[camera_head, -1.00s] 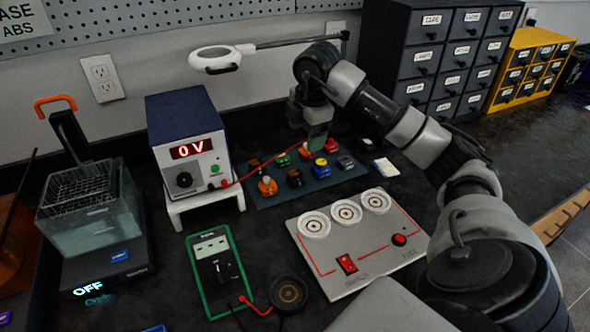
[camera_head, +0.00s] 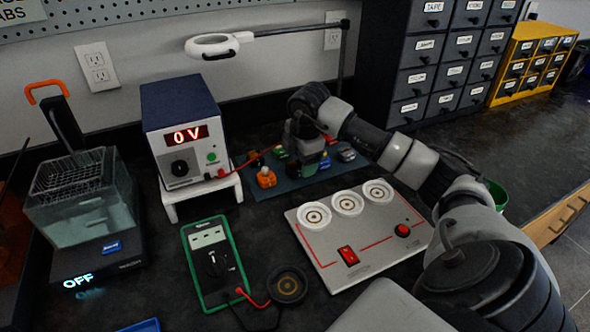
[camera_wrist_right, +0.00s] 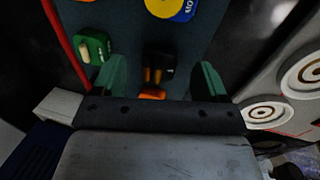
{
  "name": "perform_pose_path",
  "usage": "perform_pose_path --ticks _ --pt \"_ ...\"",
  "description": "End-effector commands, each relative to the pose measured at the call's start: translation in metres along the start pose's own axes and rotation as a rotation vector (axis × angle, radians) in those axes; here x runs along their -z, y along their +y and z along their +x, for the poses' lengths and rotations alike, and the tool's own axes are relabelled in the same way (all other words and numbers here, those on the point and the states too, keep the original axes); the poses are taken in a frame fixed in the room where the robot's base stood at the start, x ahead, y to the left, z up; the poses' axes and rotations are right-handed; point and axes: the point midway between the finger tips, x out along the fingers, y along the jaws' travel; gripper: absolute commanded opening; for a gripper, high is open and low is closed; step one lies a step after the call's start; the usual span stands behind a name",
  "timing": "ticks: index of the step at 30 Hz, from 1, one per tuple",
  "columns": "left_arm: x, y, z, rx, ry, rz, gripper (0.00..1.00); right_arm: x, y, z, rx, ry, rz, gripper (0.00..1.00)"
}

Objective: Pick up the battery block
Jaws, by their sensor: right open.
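My right gripper (camera_head: 308,160) is low over the dark mat of small blocks, pointing down. In the right wrist view its two green fingers (camera_wrist_right: 158,77) are spread apart. A black block with orange-copper parts (camera_wrist_right: 158,62) shows between and just beyond the fingertips, with no visible grip on it. It looks like the battery block, but I see no label to confirm this. In the head view my gripper hides that part of the mat. My left gripper is not in view.
A green block (camera_wrist_right: 93,46) and a blue-and-yellow block (camera_wrist_right: 172,8) lie close by on the mat. An orange block (camera_head: 266,178) and a grey block (camera_head: 346,153) show at the mat's sides. The power supply (camera_head: 184,130) stands left; the switch panel (camera_head: 330,250) lies in front.

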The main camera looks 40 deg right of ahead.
Motion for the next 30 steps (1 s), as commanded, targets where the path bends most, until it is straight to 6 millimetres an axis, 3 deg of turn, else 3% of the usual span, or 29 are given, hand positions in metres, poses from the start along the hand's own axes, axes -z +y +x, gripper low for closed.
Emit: perform_pose_path --ticks 3,10,21,30 --pt "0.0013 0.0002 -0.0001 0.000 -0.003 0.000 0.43 -0.0002 -0.0006 0.0162 0.002 0.000 0.000 0.74" --pt "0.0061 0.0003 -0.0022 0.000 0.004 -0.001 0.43 -0.0003 -0.0001 0.0182 -0.001 0.000 -0.001 0.74" --pt "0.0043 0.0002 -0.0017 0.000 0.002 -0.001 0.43 -0.0003 0.0001 0.0176 -0.001 0.000 0.000 0.20" --pt "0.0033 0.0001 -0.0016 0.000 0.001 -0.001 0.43 -0.0003 0.0009 0.0144 -0.002 0.000 0.000 0.20"
